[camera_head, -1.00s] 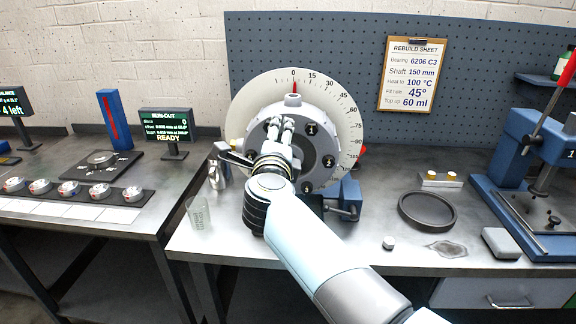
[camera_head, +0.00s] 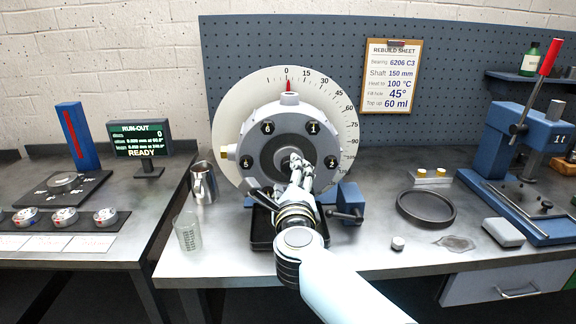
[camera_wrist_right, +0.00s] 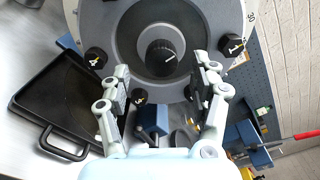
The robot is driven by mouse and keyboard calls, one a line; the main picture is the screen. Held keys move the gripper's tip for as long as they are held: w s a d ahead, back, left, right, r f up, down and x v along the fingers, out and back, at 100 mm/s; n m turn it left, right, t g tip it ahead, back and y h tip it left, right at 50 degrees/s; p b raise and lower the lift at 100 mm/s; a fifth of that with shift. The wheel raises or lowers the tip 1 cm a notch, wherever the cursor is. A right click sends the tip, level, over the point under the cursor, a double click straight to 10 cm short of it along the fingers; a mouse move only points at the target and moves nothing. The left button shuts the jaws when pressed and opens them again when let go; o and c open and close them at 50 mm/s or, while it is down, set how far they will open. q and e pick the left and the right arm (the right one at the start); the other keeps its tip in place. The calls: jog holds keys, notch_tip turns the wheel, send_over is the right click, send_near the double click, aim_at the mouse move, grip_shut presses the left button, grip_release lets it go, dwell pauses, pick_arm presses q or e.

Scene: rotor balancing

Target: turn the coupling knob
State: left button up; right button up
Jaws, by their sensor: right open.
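The coupling knob (camera_wrist_right: 161,56) is a small black ribbed knob with a white line, in the middle of the grey rotor face in the right wrist view. In the head view my right gripper hides it. The round grey rotor (camera_head: 262,146) has numbered black studs and stands before a white degree dial (camera_head: 232,108). My right gripper (camera_head: 301,168) is in front of the rotor's middle. In the right wrist view its two fingers (camera_wrist_right: 160,80) are apart and empty, one on each side below the knob, not touching it. My left gripper is not in view.
A black tray (camera_head: 262,232) lies below the rotor, and a blue clamp block (camera_head: 348,203) stands to its right. A metal jug (camera_head: 203,182) and a clear beaker (camera_head: 188,232) stand left.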

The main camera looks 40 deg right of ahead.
aim_at(289, 166)
jog(key=x, duration=0.4)
jog(key=shift+w+d, duration=0.1)
jog(key=shift+d, duration=0.15)
jog(key=shift+w+d, duration=0.25)
jog(key=shift+w, duration=0.25)
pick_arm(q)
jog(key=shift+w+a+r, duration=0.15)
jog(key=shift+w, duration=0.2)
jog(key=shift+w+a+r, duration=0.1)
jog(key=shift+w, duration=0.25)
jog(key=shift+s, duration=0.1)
